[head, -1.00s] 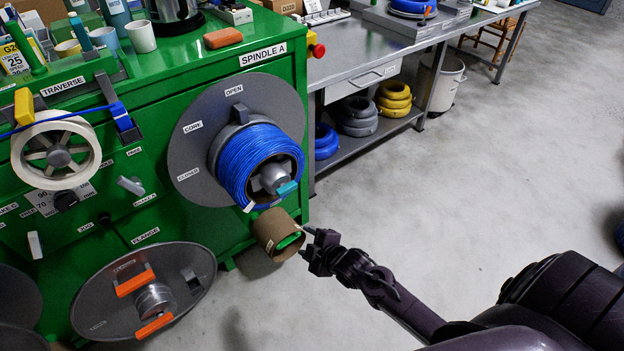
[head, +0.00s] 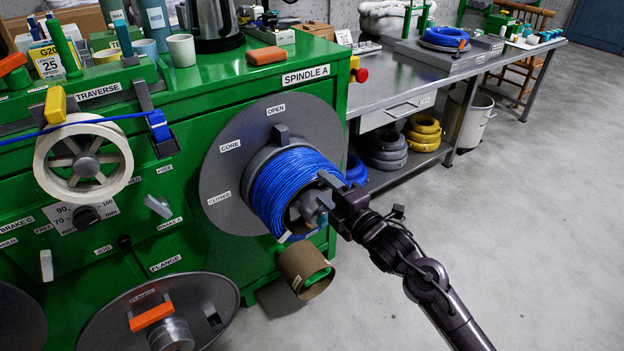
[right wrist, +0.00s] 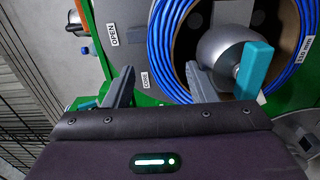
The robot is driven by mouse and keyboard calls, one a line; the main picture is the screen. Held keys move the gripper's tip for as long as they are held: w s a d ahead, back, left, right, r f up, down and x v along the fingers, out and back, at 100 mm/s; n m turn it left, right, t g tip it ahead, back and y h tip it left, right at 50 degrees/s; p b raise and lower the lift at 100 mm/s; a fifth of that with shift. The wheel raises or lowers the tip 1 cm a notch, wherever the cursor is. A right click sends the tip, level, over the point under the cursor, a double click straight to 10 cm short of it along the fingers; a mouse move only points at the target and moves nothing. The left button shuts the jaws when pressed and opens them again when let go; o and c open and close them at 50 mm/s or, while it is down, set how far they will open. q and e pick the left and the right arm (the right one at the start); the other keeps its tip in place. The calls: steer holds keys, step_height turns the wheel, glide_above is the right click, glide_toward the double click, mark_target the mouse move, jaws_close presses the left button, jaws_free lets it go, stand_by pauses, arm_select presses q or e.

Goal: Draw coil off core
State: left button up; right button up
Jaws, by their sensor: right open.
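The blue coil (head: 283,182) sits wound around its core on the spindle, in front of a grey flange plate (head: 228,175) marked CORE, OPEN and CLOSED. A grey lever (head: 281,134) stands above the coil, close to the OPEN label. The coil also shows in the right wrist view (right wrist: 167,50), with a round grey spindle nose (right wrist: 222,55) in its cardboard-coloured bore and a teal lever (right wrist: 253,70) on the nose. My left gripper is out of view.
A lower flange disc (head: 215,300) juts out at the left. The floor at right is clear.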

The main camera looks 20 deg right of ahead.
mark_target(312, 172)
steer(key=shift+b+x, duration=0.7)
steer(key=shift+x, duration=2.6)
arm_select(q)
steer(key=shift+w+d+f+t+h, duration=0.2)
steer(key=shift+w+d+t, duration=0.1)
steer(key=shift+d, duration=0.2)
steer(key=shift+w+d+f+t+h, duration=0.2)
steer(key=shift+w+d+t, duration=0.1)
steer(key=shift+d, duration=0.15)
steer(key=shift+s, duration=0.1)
arm_select(e)
jaws_close()
steer(key=shift+f, duration=0.1)
steer(key=shift+r, duration=0.25)
arm_select(q)
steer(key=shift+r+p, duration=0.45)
steer(key=shift+p, duration=0.1)
arm_select(e)
steer(key=shift+r, duration=0.5)
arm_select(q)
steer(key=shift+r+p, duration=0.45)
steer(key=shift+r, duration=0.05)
arm_select(e)
steer(key=shift+v, duration=1)
